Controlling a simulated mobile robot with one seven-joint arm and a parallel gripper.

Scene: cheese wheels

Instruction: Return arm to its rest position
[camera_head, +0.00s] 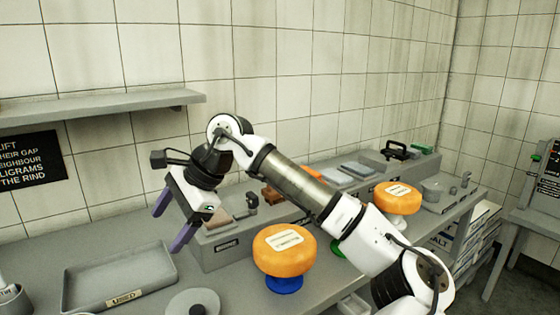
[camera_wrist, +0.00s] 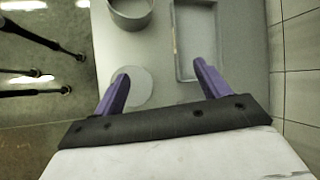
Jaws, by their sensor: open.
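My gripper (camera_head: 172,222) is open and empty, with two purple fingers pointing down over the grey bench, between the tray and the orange cheese wheel. In the wrist view my gripper (camera_wrist: 160,85) shows both fingers spread with nothing between them. My arm crosses the head view from lower right to the middle, bent at the top. An orange cheese wheel (camera_head: 284,252) with a pale label sits on a blue stand (camera_head: 284,285). Another orange cheese wheel (camera_head: 397,198) stands farther right, behind my arm. Part of a green stand (camera_head: 338,249) shows between them, mostly hidden by my arm.
A grey tray (camera_head: 120,298) marked USED lies at the left on the bench, with a round grey disc (camera_head: 193,303) beside it. Grey boxes line the wall behind the cheeses. A shelf (camera_head: 100,106) juts from the wall above left. The space above the tray is free.

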